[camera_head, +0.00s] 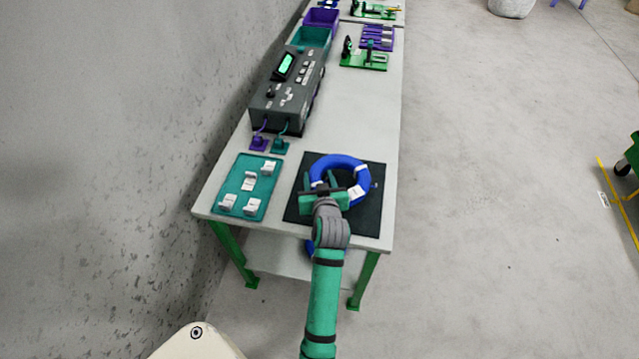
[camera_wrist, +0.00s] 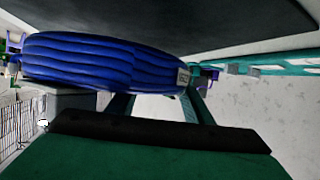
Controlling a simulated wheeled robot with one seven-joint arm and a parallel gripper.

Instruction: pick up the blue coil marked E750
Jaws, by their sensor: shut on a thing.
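The blue coil (camera_head: 345,160) is a thick ring with white bands, over a black mat (camera_head: 370,212) at the near end of the table. My gripper (camera_head: 322,183) reaches in from the near side and is shut on the coil's left part. In the wrist view the coil's stacked blue windings (camera_wrist: 95,62) fill the upper left, with a small white label (camera_wrist: 184,76) too small to read. The mat (camera_wrist: 190,22) shows close beside it. I cannot tell whether the coil touches the mat.
A teal board (camera_head: 237,184) with several white clips lies left of the mat. A dark device (camera_head: 285,95) with purple and green cable plugs stands behind it. Green fixtures (camera_head: 364,60) stand farther back. The table's middle right is clear. A wall runs along the left.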

